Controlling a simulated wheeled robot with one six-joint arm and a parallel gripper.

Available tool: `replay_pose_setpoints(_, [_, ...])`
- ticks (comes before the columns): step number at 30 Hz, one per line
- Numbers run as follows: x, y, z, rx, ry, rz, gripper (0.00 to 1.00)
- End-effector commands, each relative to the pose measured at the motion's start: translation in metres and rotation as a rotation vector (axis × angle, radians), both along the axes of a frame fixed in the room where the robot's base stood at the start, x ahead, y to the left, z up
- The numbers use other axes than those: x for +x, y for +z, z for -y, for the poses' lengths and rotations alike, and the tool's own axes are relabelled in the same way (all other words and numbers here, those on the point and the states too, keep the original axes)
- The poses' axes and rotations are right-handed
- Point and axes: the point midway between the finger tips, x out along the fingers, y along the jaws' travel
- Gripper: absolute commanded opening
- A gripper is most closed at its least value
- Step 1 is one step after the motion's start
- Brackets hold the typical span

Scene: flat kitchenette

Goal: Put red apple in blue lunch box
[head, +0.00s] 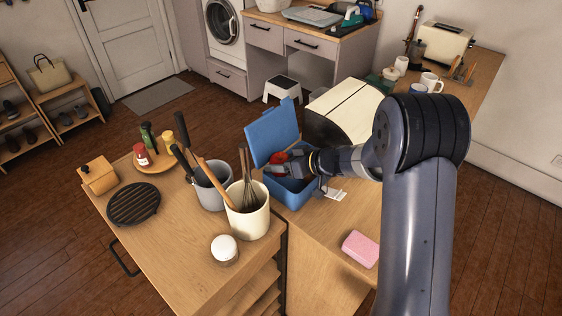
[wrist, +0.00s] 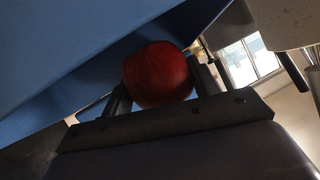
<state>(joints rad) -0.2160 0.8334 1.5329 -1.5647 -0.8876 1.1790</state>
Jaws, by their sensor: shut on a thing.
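The blue lunch box (head: 291,187) stands open on the wooden counter, its lid (head: 272,132) raised at the back. My gripper (head: 285,164) is shut on the red apple (head: 278,158) at the mouth of the box, close to the lid. In the wrist view the red apple (wrist: 158,73) sits between the two fingers of my gripper (wrist: 160,92), with the blue surface of the lunch box (wrist: 70,65) close beside it. Whether the apple touches the box is not clear.
A cream utensil crock (head: 247,217) and a grey utensil pot (head: 211,193) stand left of the box. A cream bread bin (head: 343,112) stands behind it. A pink sponge (head: 360,249) and a white jar (head: 224,249) lie nearer the front. Counter is bare around the sponge.

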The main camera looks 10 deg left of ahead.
Motion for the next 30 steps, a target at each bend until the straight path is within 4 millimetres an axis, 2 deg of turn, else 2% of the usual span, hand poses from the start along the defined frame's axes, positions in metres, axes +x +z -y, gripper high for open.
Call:
replay_pose_setpoints(9, [0.000, -0.007, 0.000, 0.000, -0.001, -0.002, 0.33])
replay_pose_setpoints(10, [0.000, -0.008, 0.000, 0.000, -0.001, -0.002, 0.60])
replay_pose_setpoints(12, [0.000, -0.007, 0.000, 0.000, -0.001, -0.002, 0.66])
replay_pose_setpoints(20, [0.000, -0.006, 0.000, 0.000, 0.000, -0.001, 0.67])
replay_pose_setpoints(25, [0.000, 0.009, 0.000, 0.000, 0.000, 0.003, 0.67])
replay_pose_setpoints(30, [-0.009, 0.023, 0.034, -0.001, -0.006, 0.003, 0.67])
